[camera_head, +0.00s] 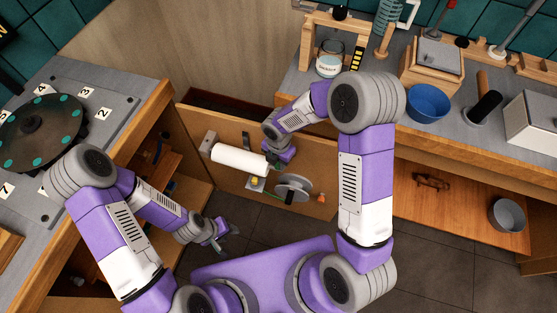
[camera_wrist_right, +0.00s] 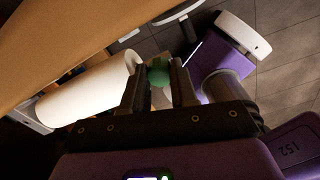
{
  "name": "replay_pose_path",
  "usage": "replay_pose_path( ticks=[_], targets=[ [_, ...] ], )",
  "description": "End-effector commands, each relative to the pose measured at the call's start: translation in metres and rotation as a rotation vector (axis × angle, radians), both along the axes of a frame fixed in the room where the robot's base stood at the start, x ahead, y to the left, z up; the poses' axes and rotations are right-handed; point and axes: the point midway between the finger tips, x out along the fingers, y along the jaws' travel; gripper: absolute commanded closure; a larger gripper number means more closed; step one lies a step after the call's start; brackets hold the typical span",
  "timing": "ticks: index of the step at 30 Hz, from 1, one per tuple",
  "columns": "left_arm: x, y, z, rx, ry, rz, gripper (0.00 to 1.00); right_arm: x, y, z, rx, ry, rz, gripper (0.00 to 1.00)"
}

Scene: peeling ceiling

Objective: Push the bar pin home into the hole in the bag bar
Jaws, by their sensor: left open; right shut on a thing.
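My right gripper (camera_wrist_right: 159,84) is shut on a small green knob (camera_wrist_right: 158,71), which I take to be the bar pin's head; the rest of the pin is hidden. In the head view this gripper (camera_head: 272,163) is at the right end of a white roll (camera_head: 238,158) on the wooden panel's front. The roll also shows in the wrist view (camera_wrist_right: 88,92), left of the fingers. The bag bar seems to be inside the roll; its hole is hidden. I cannot tell how deep the pin sits. My left gripper (camera_head: 229,238) is open and empty, low over the floor.
A grey round reel (camera_head: 293,188) and a yellow knob (camera_head: 254,182) are on the panel (camera_head: 318,204) below the roll. The left bench (camera_head: 76,84) and right counter (camera_head: 450,129) flank the panel. A blue bowl (camera_head: 429,103) stands on the counter. The floor (camera_head: 265,219) below is open.

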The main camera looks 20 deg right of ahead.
Motion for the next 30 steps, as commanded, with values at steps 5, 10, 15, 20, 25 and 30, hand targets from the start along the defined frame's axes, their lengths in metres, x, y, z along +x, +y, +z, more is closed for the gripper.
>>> replay_pose_path(
  ticks=[5,10,15,20,25,30],
  targets=[
    [0.000,0.000,-0.005,0.000,0.000,0.000,0.57,0.000,0.000,-0.007,0.001,-0.001,0.000,1.00],
    [0.000,0.000,-0.007,0.000,0.000,0.000,0.57,0.000,0.000,-0.010,0.001,-0.001,0.000,0.68],
    [0.000,0.000,-0.007,0.000,0.000,0.000,0.57,0.000,0.000,-0.009,0.001,-0.001,0.000,0.43],
    [0.000,0.000,-0.007,0.000,0.000,0.000,0.57,0.000,0.000,-0.009,0.001,-0.001,0.000,0.43],
    [0.000,0.000,-0.004,0.000,0.000,0.000,0.57,0.000,0.000,-0.004,0.001,-0.001,-0.001,0.43],
    [0.000,0.000,0.006,0.000,0.000,0.000,0.57,0.001,0.000,0.023,0.001,-0.003,-0.002,0.43]
  ],
)
